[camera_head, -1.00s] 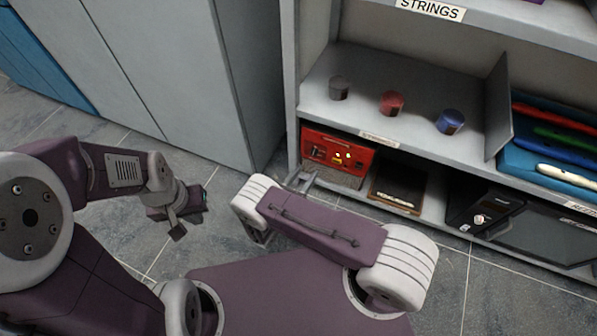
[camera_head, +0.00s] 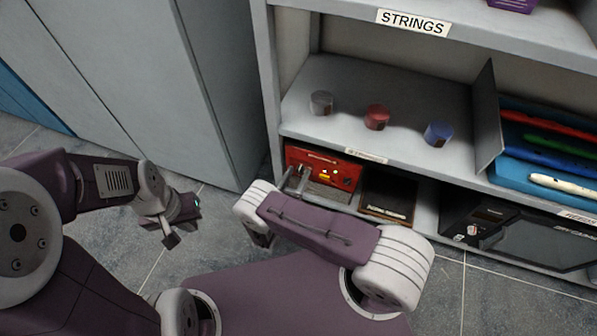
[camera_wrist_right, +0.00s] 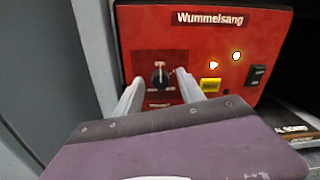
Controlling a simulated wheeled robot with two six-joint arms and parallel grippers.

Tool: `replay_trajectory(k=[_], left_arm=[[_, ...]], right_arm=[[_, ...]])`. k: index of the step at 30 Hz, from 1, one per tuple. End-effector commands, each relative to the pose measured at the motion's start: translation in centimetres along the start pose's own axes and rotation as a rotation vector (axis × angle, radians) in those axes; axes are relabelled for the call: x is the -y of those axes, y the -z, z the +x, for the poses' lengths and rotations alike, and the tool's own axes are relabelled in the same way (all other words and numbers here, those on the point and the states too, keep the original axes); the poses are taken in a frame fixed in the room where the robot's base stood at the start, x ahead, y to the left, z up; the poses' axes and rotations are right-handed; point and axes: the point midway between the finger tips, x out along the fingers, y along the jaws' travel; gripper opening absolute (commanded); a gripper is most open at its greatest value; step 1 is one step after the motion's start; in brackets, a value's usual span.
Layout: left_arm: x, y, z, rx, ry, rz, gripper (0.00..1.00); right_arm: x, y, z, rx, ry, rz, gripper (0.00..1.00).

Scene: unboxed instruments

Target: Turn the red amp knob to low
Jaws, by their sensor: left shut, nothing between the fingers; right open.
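The red amp (camera_head: 345,170) stands on the low shelf at the left end. In the right wrist view its red front (camera_wrist_right: 225,50) reads "Wummelsang". A dark knob (camera_wrist_right: 160,77) with a pale pointer mark sits on its left part; the lettering around it is too small to read. My right gripper (camera_wrist_right: 158,90) is open, its fingertips on either side of the knob, close to the front. I cannot tell whether they touch it. In the head view my right gripper (camera_head: 297,181) reaches the amp's left part. My left gripper (camera_head: 178,228) is shut and empty, away over the floor.
Above the amp, a shelf board (camera_head: 345,75) holds a grey, a red (camera_head: 376,118) and a blue can. Right of the amp are a dark framed box (camera_head: 388,195) and a black device (camera_head: 485,220). A shelf side panel (camera_wrist_right: 95,50) stands close left of my right gripper.

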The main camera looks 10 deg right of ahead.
Motion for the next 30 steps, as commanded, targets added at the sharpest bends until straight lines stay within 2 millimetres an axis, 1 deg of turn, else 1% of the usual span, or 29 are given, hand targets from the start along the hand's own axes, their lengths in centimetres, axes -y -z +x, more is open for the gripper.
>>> replay_trajectory(k=[2,5,6,7,8,14,20,26,30], left_arm=[[0.0,0.0,0.0,0.000,0.000,0.000,0.00],[0.0,0.0,0.0,0.000,0.000,0.000,0.00],[0.0,0.0,0.0,0.000,0.000,0.000,0.00],[0.0,0.0,0.0,0.000,0.000,0.000,0.00],[0.0,0.0,0.0,0.000,0.000,0.000,0.00],[0.0,0.0,0.0,0.000,0.000,0.000,0.00],[0.0,0.0,-0.4,0.000,0.000,0.000,0.00],[0.0,0.1,-1.0,0.000,0.000,0.000,0.00],[0.0,0.2,-1.6,0.000,0.000,0.000,0.00]], right_arm=[[0.0,0.0,0.0,0.000,0.000,0.000,0.46],[0.0,0.0,0.0,0.000,0.000,0.000,0.21],[0.0,0.0,0.0,0.000,0.000,0.000,0.10],[0.0,0.0,0.0,0.000,0.000,0.000,0.02],[0.0,0.0,0.0,0.000,0.001,0.000,0.00],[0.0,0.0,0.0,-0.001,0.001,0.007,0.00],[0.1,-0.1,0.0,-0.003,0.000,0.068,0.00],[0.1,-0.2,0.0,-0.009,-0.001,0.210,0.00],[0.2,-0.2,0.0,-0.015,-0.002,0.340,0.00]])
